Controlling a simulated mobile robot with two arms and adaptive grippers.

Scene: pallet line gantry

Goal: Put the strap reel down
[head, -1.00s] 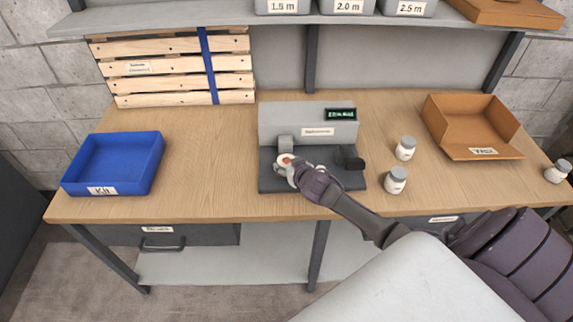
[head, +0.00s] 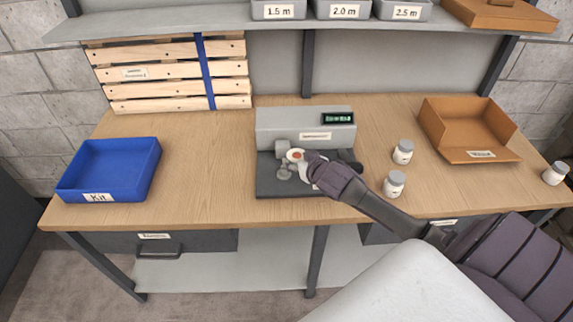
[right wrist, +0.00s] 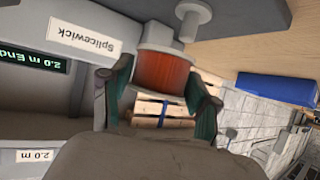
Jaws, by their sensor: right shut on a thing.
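The strap reel is an orange-red drum with pale ends, seen in the right wrist view (right wrist: 163,82) and small in the head view (head: 297,155). My right gripper (head: 301,160) is shut on it, with a finger on either side of the drum. The reel is at the grey splicing machine (head: 305,125), over its dark base (head: 290,188). A small grey round part (head: 284,173) shows just to the reel's lower left. I cannot tell whether the reel touches the machine. My left gripper is not in view.
A blue kit tray (head: 110,168) stands at the left of the bench. White jars (head: 394,184) stand right of the machine, near an open brown box (head: 465,130). A slatted pallet (head: 165,75) leans at the back. The wood (head: 205,170) between tray and machine is clear.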

